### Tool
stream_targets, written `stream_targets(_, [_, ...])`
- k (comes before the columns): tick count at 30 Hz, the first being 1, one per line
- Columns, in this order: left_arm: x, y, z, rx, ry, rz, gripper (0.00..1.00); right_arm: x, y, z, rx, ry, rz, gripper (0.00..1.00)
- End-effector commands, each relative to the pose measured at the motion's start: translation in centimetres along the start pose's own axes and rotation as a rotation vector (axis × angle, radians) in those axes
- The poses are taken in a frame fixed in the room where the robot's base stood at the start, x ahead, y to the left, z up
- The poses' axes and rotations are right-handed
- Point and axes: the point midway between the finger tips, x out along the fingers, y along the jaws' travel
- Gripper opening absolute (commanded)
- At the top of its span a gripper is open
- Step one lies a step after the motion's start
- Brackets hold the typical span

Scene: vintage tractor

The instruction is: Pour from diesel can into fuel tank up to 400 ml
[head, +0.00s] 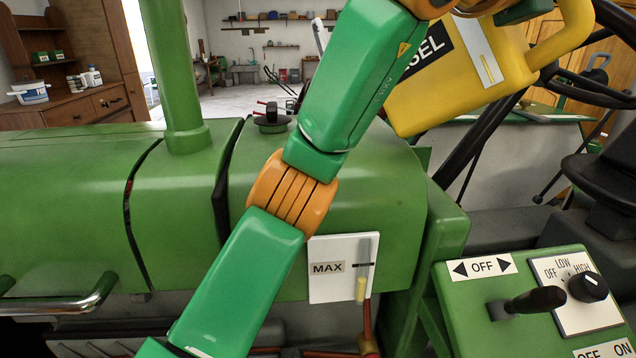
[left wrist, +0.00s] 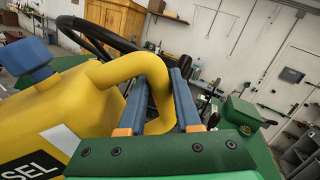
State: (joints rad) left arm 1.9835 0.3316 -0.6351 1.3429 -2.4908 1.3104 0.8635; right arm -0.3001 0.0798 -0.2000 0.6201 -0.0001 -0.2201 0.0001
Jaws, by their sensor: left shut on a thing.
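The yellow diesel can (head: 440,85) hangs tilted at the upper right of the head view, above and right of the green hood, partly hidden by my left arm. A light level strip (head: 476,48) shows on its side. In the left wrist view, my left gripper (left wrist: 160,90) is shut around the can's handle (left wrist: 140,66), and a blue cap (left wrist: 30,64) shows on the can. The fuel tank's gauge (head: 343,290) has a MAX mark, with yellow in its tube below that mark. A dark round fitting (head: 272,121) sits on the green tank and hood. My right gripper is out of view.
An exhaust pipe (head: 178,75) rises at the left of the hood. A green control box (head: 470,315) with a black lever and knob stands at the lower right. The steering wheel (head: 565,88) and seat (head: 605,165) are behind it.

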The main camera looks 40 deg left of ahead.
Motion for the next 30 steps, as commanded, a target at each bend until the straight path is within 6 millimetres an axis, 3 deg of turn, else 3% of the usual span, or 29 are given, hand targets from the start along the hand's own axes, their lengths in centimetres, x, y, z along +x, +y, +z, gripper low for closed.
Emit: stream_targets(30, [-0.05, 0.03, 0.75, -0.028, -0.010, -0.001, 0.00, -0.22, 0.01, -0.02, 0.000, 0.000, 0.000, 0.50])
